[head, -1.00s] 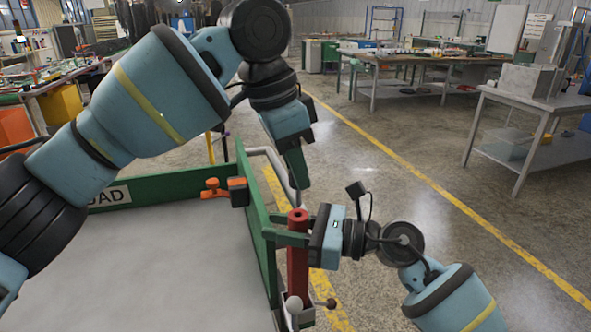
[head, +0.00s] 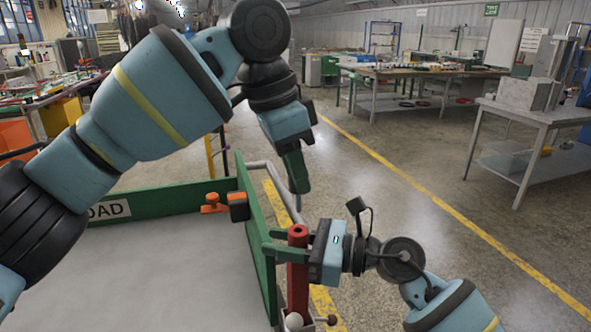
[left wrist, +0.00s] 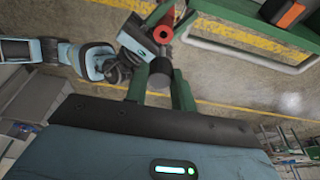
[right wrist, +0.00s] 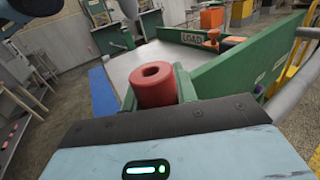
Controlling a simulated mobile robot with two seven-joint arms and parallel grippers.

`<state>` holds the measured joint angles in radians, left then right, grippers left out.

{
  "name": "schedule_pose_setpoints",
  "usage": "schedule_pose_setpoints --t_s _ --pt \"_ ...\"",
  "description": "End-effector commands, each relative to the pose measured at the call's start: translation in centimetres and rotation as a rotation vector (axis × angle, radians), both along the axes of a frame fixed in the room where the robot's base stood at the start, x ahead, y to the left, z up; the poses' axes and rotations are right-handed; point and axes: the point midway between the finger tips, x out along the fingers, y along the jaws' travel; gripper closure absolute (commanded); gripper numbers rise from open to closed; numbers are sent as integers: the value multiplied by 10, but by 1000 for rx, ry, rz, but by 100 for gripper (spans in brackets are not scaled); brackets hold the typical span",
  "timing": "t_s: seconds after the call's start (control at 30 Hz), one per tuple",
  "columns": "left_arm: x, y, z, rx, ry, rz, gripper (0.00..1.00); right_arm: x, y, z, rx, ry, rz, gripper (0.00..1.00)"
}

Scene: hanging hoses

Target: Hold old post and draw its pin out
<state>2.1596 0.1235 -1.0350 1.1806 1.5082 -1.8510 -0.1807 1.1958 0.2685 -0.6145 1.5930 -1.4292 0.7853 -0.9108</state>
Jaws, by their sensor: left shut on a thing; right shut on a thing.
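The red post (head: 298,278) is a hollow upright tube beside the cart's green side wall. My right gripper (head: 285,255) is shut around it near its top; the hole shows in the right wrist view (right wrist: 155,88). The post's lower end is at a grey bracket (head: 310,326), partly cut off by the picture edge. My left gripper (head: 296,180) is above the post, shut on a grey cylindrical pin (left wrist: 160,72). The pin is clear of the post. In the left wrist view the post (left wrist: 163,28) and right gripper lie beyond it.
The cart's grey bed (head: 170,270) has green walls and an orange-and-black latch (head: 238,206) at its corner. A bent grey handrail (head: 275,175) runs behind the wall. A white ball (head: 294,321) and dark red knob (head: 331,320) are by the bracket.

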Motion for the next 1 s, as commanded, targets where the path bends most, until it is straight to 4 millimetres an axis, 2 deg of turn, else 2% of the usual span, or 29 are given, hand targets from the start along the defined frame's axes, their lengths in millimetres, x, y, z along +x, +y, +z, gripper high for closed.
schedule_pose_setpoints --t_s 0.5,0.8,0.83,1.0 --pt "0 0 26 -1 -1 0 97 0 0 -1 -2 1 0 100" --pt "0 0 28 0 0 0 97 0 0 -1 -2 1 0 100" --pt "0 0 28 0 0 0 97 0 0 -1 -2 1 0 68" --pt "0 0 28 0 0 0 97 0 0 -1 -1 1 0 46"
